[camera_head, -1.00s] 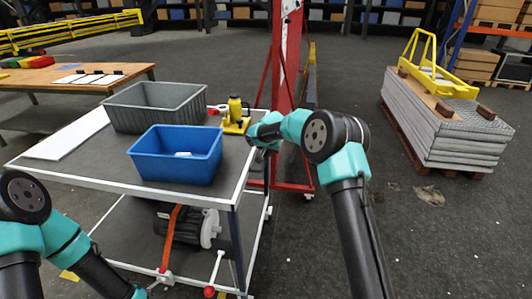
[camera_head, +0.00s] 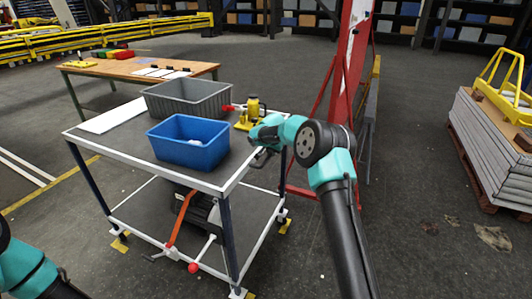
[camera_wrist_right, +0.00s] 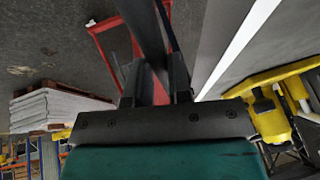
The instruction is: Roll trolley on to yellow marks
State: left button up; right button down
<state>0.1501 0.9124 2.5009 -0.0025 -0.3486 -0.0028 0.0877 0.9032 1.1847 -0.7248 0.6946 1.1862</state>
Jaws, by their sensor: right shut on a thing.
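The trolley (camera_head: 88,138) is a grey two-shelf cart with white edges, standing upright in the middle of the head view. Yellow marks (camera_head: 120,243) show on the floor at its left front wheel, its near wheel (camera_head: 237,293) and its right rear wheel (camera_head: 283,219). Each wheel appears on or right beside a mark; exact contact is too small to tell. My right gripper (camera_head: 260,158) is at the trolley's right end, shut on its dark handle bar; the fingers also show in the right wrist view (camera_wrist_right: 155,85). My left gripper is out of view; only its arm shows lower left.
A blue bin (camera_head: 190,155), grey bin (camera_head: 205,103) and yellow jack (camera_head: 252,112) stand on top; a strapped motor (camera_head: 197,208) lies below. A red hoist (camera_head: 348,80) stands close behind right, a wooden table (camera_head: 135,68) behind left. Stacked plates (camera_head: 485,150) are right.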

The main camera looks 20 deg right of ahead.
jog(key=shift+f, duration=0.15)
jog(key=c, duration=1.1)
grip_release()
jog(key=shift+o, duration=0.2)
jog(key=shift+r, duration=0.2)
jog(key=v, duration=1.7)
jog(key=shift+s, duration=0.1)
